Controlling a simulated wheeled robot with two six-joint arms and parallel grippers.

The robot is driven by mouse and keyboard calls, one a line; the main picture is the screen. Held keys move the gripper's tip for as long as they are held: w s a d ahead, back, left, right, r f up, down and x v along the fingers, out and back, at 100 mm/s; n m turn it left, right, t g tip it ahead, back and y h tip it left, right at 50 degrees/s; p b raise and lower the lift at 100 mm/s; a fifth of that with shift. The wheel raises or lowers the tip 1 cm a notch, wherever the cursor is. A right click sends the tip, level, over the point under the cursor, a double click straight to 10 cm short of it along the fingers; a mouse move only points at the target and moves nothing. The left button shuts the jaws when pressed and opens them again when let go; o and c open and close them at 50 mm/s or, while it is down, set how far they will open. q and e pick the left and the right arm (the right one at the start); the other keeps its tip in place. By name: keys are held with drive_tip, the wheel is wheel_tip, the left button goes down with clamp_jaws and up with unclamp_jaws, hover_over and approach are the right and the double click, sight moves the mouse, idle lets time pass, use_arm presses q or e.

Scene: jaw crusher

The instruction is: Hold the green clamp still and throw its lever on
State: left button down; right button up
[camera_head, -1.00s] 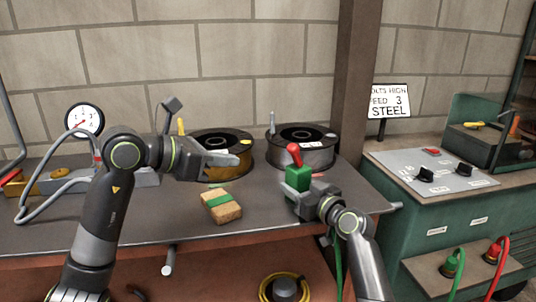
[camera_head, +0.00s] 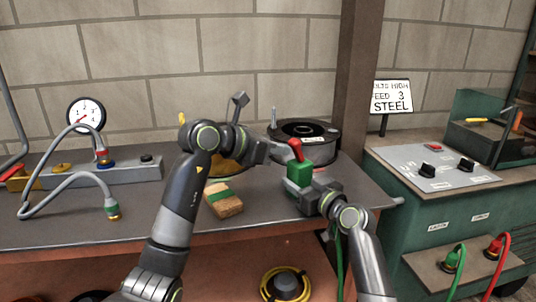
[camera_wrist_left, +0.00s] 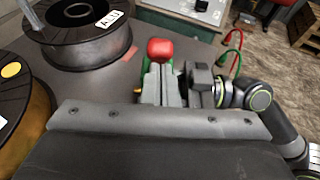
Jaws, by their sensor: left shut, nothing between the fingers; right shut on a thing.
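The green clamp (camera_head: 299,173) stands near the right front of the bench, with its red lever (camera_head: 296,149) rising from the top and leaning left. My right gripper (camera_head: 303,190) is shut on the clamp from the front. My left gripper (camera_head: 281,154) is shut and empty, with its tip just left of the lever; I cannot tell whether they touch. In the left wrist view the red lever knob (camera_wrist_left: 160,49) shows beyond the grey edge of my left gripper, with my right gripper (camera_wrist_left: 185,84) beside it. The clamp's lower part is hidden there.
A black-rimmed spool (camera_head: 305,147) stands behind the clamp, and a yellowish spool (camera_head: 226,168) is partly hidden behind my left arm. A tan block with a green band (camera_head: 223,199) lies on the bench. A green control cabinet (camera_head: 450,200) stands right.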

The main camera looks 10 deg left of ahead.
sight(290, 143)
use_arm(q)
drive_tip(key=shift+w+d+r, duration=0.15)
drive_tip(key=shift+d+r, duration=0.05)
drive_tip(key=shift+r, duration=0.05)
idle(0.4)
drive_tip(key=shift+w+d+r, duration=0.35)
drive_tip(key=shift+d+r, duration=0.15)
drive_tip(key=shift+r, duration=0.15)
drive_tip(key=shift+w+d+r, duration=0.5)
drive_tip(key=shift+w+d, duration=0.1)
drive_tip(key=shift+d, duration=0.05)
drive_tip(key=shift+r, duration=0.15)
drive_tip(key=shift+r, duration=0.65)
drive_tip(key=shift+a, duration=0.1)
